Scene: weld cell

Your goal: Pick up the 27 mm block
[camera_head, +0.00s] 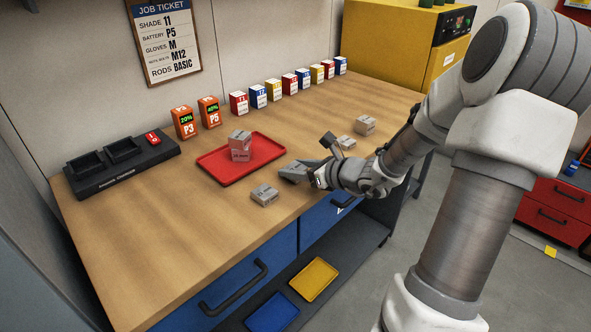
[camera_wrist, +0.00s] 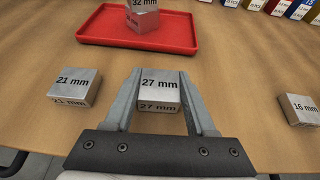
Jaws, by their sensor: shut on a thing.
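The 27 mm block (camera_wrist: 160,92) is a grey metal block with its size printed on the top and front. In the wrist view it sits between the two fingers of my gripper (camera_wrist: 158,84), which is shut on it. The block appears at table level; I cannot tell whether it touches the table. In the head view my gripper (camera_head: 300,172) is low over the wooden bench, just right of the red tray, and its fingers hide the block.
A red tray (camera_head: 212,165) holds two stacked blocks (camera_head: 240,145), the upper marked 32 mm. A 21 mm block (camera_wrist: 75,86) lies left of my gripper, a 16 mm block (camera_wrist: 300,109) to the right. A black charger (camera_head: 120,165) and several small boxes (camera_head: 258,97) line the back.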

